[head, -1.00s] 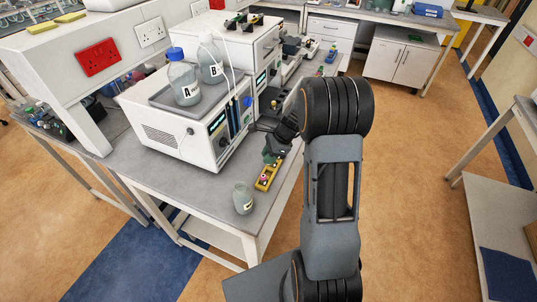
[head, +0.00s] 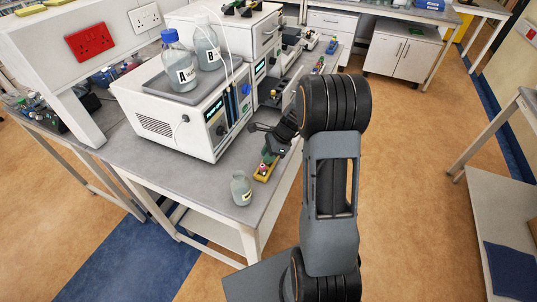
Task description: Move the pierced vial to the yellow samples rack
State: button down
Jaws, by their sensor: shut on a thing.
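The yellow rack (head: 261,178) lies on the grey bench top near its front edge, with small vials in it, one with a pinkish top. My gripper (head: 267,157) is over the far part of the rack, pointing down. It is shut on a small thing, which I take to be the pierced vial. The fingers hide most of it, and its cap is too small to make out. I cannot tell whether the held vial touches the rack.
A glass bottle (head: 241,188) stands just left of the rack. A white instrument (head: 170,128) carrying bottles A (head: 178,66) and B (head: 206,45) stands behind and left of my gripper. Other small racks (head: 318,66) lie farther along the bench.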

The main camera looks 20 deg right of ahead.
jog(key=shift+f+b, duration=0.35)
jog(key=shift+f, duration=0.2)
jog(key=c, duration=0.9)
grip_release()
jog(key=b+v, duration=0.1)
jog(key=v, duration=1.3)
jog(key=s+a+r+n+t+h, duration=0.1)
jog(key=s+a+r+n+h, duration=0.1)
jog(key=s+a+n, duration=0.4)
jog(key=s+a+r+n+t+h, duration=0.2)
jog(key=s+a+n+h, duration=0.1)
jog(key=s+a+n, duration=0.4)
jog(key=shift+s+a+n, duration=0.2)
jog(key=shift+s+n, duration=1.5)
jog(key=shift+n, duration=2.1)
